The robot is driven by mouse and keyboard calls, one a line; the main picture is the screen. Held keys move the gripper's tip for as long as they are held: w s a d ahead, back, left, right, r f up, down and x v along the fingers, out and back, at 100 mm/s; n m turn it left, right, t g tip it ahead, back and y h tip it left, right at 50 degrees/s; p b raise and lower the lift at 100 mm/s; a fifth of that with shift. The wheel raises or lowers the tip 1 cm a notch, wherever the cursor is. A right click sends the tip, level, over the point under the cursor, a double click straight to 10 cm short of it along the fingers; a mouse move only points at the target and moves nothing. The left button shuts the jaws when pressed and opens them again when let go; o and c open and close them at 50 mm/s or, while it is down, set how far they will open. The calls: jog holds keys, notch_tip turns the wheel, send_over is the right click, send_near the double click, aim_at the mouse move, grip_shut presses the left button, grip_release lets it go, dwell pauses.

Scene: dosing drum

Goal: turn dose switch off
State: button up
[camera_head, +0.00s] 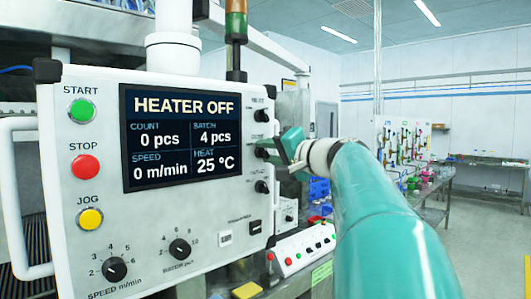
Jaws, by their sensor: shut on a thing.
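A white control panel (153,205) stands at the left, with a column of small black rotary switches on its right side. Their labels are too small to read, so I cannot tell by label which is the dose switch. My teal gripper (277,150) reaches in from the right and is shut on the second black switch from the top (261,153), right of the screen. The fingers partly hide this switch, and I cannot tell its setting. The top switch (262,115) and a lower one (262,187) are clear of the fingers.
The screen (182,137) reads HEATER OFF, 0 pcs, 4 pcs, 0 m/min and 25 °C. Green, red and yellow buttons line the panel's left. A white handle (12,200) juts out there. A small button box (303,247) sits below my gripper. Open floor lies at the right.

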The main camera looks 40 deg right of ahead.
dwell(0.3)
jog(key=o, duration=1)
jog(key=shift+c, duration=0.2)
jog(key=s, duration=1.3)
jog(key=shift+s+d, duration=0.2)
jog(key=shift+s, duration=0.2)
